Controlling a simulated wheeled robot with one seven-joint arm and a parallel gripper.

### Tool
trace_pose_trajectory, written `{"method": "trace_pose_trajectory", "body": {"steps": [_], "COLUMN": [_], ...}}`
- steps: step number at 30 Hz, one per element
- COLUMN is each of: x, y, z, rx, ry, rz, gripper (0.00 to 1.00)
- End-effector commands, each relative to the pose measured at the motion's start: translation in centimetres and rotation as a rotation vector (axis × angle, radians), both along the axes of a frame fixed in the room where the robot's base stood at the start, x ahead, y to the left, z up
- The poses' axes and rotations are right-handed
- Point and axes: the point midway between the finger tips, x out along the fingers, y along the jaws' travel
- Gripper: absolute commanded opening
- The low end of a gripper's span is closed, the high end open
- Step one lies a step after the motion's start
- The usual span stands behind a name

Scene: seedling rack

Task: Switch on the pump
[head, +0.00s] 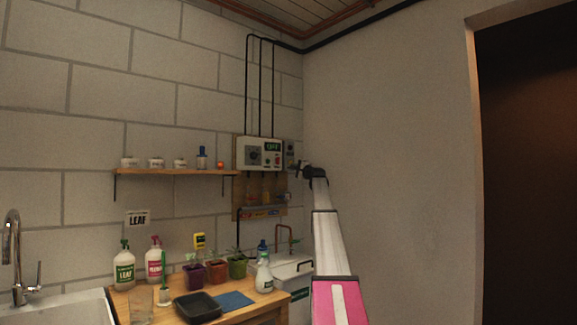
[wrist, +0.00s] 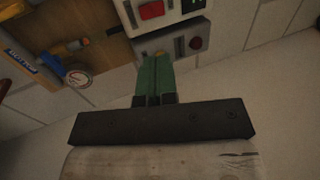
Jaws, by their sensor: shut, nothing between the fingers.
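A white control box (head: 259,154) with a lit green display and a dark dial hangs on the back wall. In the wrist view its edge (wrist: 174,18) shows a red switch (wrist: 151,10). Beside it is a small grey box (head: 290,153), which also shows in the wrist view (wrist: 178,42) with a dark red round button (wrist: 195,43). A yellowish spot shows at my fingertips, partly hidden by them. My gripper (wrist: 156,57) is shut and empty, its green fingers in front of the grey box. I cannot tell whether they touch it. No label naming the pump is readable.
A wooden board (head: 247,187) with pipes and valves sits below the control box. A shelf (head: 190,171) with small jars is to the left. A wooden bench (head: 255,306) holds bottles and potted seedlings. Bare wall lies to the right.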

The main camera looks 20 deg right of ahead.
Motion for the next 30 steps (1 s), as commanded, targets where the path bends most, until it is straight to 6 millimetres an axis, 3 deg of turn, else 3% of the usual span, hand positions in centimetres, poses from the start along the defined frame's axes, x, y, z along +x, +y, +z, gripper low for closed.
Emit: {"method": "trace_pose_trajectory", "body": {"steps": [8,21,30], "x": [3.4,10.5,12.1], "y": [1.1,3.7,4.4], "z": [1.2,3.7,4.2], "rx": [0.0,0.0,0.0], "ry": [0.0,0.0,0.0], "rz": [0.001,0.001,0.0], "gripper": [0.0,0.0,0.0]}}
